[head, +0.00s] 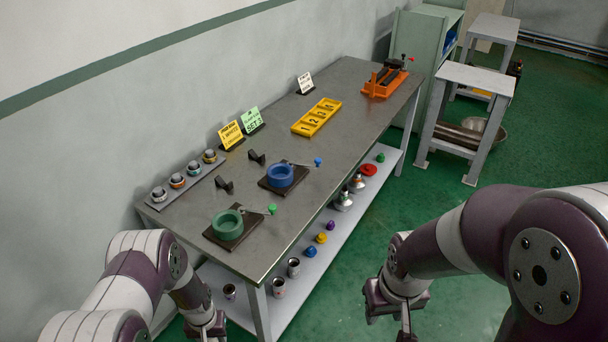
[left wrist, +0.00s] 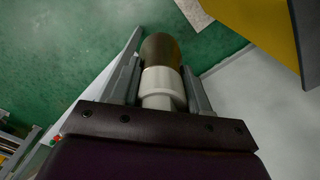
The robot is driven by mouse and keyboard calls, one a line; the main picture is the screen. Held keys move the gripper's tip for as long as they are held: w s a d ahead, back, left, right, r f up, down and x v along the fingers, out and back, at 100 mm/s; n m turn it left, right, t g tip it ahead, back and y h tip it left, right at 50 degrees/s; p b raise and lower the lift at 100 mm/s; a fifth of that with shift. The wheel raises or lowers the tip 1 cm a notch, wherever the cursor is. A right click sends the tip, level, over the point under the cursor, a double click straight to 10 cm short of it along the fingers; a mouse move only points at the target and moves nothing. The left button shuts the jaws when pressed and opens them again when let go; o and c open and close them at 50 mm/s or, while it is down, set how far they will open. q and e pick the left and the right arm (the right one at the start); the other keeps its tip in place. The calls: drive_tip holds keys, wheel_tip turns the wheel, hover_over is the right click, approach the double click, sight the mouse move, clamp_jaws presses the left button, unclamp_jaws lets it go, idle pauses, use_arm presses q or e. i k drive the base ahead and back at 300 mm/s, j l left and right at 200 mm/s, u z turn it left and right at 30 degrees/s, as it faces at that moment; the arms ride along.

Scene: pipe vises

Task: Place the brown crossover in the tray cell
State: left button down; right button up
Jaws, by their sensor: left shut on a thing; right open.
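My left gripper (left wrist: 160,68) is shut on a capped cylinder, the brown crossover (left wrist: 161,50), with a brown outer end and a white collar between the fingers. In the head view my left gripper (head: 207,330) is low at the bottom edge, in front of the table's near end; the crossover cannot be made out there. The yellow tray (head: 297,129) with numbered cells lies far from it, on the table's far half. Its cells look empty. My right gripper (head: 403,318) is open and empty, right of the table over the floor.
On the grey table (head: 345,85) stand a green ring vise (head: 228,225), a blue ring vise (head: 281,176), an orange vise (head: 385,84), sign cards (head: 231,135) and a rack of round fittings (head: 177,181). A lower shelf (head: 318,270) holds several coloured parts.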

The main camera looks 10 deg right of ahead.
sight(305, 129)
drive_tip(key=i+l, duration=0.25)
drive_tip(key=l, duration=0.25)
drive_tip(key=i+l+z, duration=0.15)
drive_tip(key=l, duration=0.35)
drive_tip(key=i+l, duration=0.4)
drive_tip(key=i+l+z, duration=0.1)
drive_tip(key=i+l, duration=0.2)
drive_tip(key=l, duration=0.25)
